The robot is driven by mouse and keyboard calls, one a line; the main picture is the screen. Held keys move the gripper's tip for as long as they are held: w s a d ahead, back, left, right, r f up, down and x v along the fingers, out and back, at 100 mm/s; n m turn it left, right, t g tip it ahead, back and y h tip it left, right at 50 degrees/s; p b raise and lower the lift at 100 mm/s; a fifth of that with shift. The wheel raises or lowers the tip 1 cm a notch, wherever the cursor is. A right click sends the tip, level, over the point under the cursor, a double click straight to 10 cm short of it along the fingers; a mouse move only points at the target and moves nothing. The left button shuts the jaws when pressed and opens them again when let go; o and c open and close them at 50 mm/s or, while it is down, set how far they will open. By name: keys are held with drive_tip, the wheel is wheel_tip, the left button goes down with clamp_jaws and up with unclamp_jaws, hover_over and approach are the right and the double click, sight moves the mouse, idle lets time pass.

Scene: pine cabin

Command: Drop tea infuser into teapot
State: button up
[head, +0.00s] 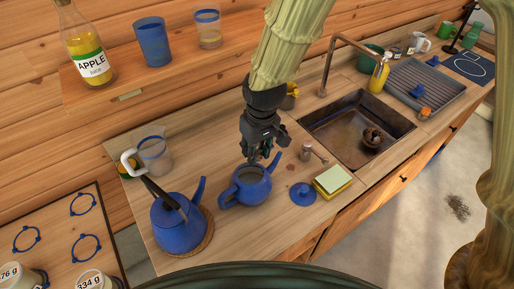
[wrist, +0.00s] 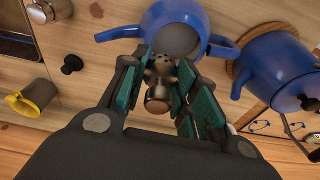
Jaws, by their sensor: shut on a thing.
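The tea infuser (wrist: 157,100), with a dark perforated part and a copper-coloured end, is between the fingers of my gripper (wrist: 166,68) in the wrist view. My gripper (head: 262,158) is shut on it and points down just above the blue teapot (head: 240,193) in the head view, near its back rim. The infuser cannot be made out there. The teapot is upright and lidless, with its open mouth showing; it also shows in the wrist view (wrist: 155,22), just beyond the infuser. The blue lid (head: 303,193) lies on the counter right of the teapot.
A blue kettle (head: 176,236) stands on a round wooden mat left of the teapot. A sponge stack (head: 332,181) and a small metal-and-wood item (head: 307,152) are to the right, before the sink (head: 345,120).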

drive_tip(key=shift+s+f, duration=0.3)
drive_tip(key=shift+s, duration=0.1)
drive_tip(key=shift+w+f, duration=0.15)
drive_tip(key=shift+w, duration=0.15)
drive_tip(key=o, duration=0.9)
drive_tip(key=shift+s, duration=0.2)
drive_tip(key=shift+o, duration=0.2)
drive_tip(key=shift+w, duration=0.1)
wheel_tip(320, 180, up, 12)
drive_tip(key=s, duration=0.1)
drive_tip(key=shift+s+d, duration=0.25)
drive_tip(key=shift+d, duration=0.15)
